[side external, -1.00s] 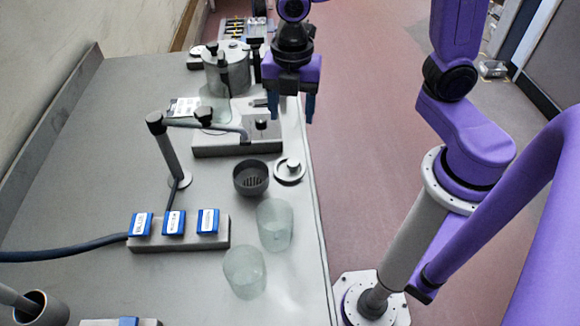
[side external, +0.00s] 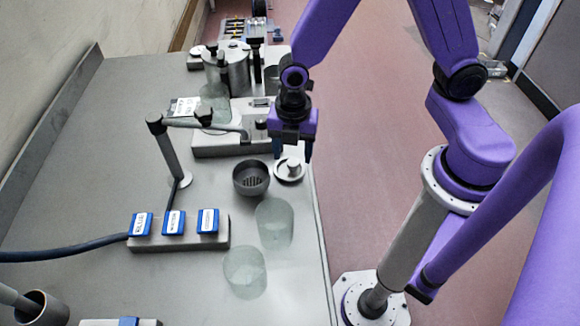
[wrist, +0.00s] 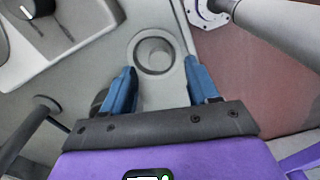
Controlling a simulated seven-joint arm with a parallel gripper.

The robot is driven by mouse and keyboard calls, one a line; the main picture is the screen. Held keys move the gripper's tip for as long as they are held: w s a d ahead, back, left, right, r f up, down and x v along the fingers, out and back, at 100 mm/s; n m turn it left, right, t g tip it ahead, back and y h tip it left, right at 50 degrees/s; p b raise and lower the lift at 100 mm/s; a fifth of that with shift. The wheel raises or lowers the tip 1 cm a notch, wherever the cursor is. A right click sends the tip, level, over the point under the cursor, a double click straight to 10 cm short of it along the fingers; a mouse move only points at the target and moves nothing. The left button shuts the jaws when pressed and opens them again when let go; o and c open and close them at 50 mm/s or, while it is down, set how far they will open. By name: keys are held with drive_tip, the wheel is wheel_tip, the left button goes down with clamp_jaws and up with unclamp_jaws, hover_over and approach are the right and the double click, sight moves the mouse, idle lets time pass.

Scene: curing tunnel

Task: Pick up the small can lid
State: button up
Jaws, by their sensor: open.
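My gripper (side external: 292,152) is open and empty, pointing down just above and slightly behind the lid in the side view. In the wrist view, the lid (wrist: 154,54) shows just beyond the gap between the blue fingertips of my gripper (wrist: 160,66), apart from both. The left finger partly hides the dark cup there.
Two translucent beakers (side external: 274,224) (side external: 245,271) stand in front of the cup. A block with blue labelled tags (side external: 180,236) is to the left. A grey machine block (side external: 220,143) and metal pot (side external: 229,72) stand behind. The bench's right edge is close to the lid.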

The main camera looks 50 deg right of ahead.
sight(289, 167)
drive_tip(key=shift+f, duration=1.3)
clamp_jaws()
